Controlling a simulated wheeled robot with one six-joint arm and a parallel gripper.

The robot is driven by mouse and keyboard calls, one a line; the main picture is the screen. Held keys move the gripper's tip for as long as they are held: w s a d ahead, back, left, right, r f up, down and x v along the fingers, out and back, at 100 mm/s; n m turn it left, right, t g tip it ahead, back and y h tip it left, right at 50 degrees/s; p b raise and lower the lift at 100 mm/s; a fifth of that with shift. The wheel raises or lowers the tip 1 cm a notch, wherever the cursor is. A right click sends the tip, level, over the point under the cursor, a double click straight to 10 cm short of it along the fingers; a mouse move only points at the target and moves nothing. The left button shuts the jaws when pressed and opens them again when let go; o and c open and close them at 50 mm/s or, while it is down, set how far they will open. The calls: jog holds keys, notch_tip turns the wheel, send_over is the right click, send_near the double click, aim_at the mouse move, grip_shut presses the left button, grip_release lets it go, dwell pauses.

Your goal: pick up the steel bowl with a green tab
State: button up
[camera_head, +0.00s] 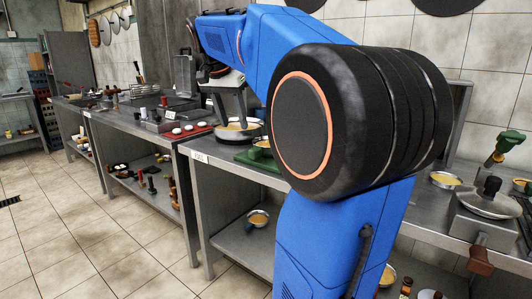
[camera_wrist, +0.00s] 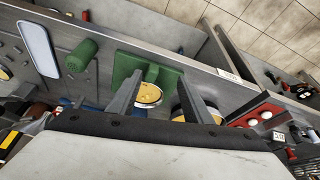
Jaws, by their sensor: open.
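My gripper (camera_head: 231,120) points down over the worktop and is open. In the wrist view its two fingers (camera_wrist: 159,80) stand apart. A steel bowl with yellow contents (camera_wrist: 149,95) shows between them, by a green board (camera_wrist: 122,66); the left finger partly covers it. A second, larger bowl with yellow contents (camera_wrist: 178,113) is partly hidden behind the right finger. In the head view a bowl (camera_head: 240,132) sits under the fingers, and a smaller one (camera_head: 262,143) is on the green board. I cannot make out a green tab on any bowl.
A red tray with white pieces (camera_head: 185,132) lies left of the gripper. More bowls, including one at the right (camera_head: 445,180), and a lidded pan (camera_head: 488,203) stand beyond my arm. The tiled floor (camera_head: 75,255) is clear.

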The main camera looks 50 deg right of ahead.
jog(key=w+d+r+m, duration=0.1)
jog(key=d+r+m, duration=0.15)
jog(key=d, duration=0.25)
send_near(255, 148)
jog(key=shift+g, duration=0.3)
jog(key=x, duration=0.5)
jog(key=shift+w+d, duration=0.2)
jog(key=shift+w, duration=0.15)
jog(key=shift+h, duration=0.3)
jog(key=shift+a+x, duration=0.2)
jog(key=shift+x, duration=1.15)
jog(key=shift+a+x, duration=0.15)
jog(key=shift+x, duration=1.2)
jog(key=shift+s+f, duration=0.15)
grip_shut()
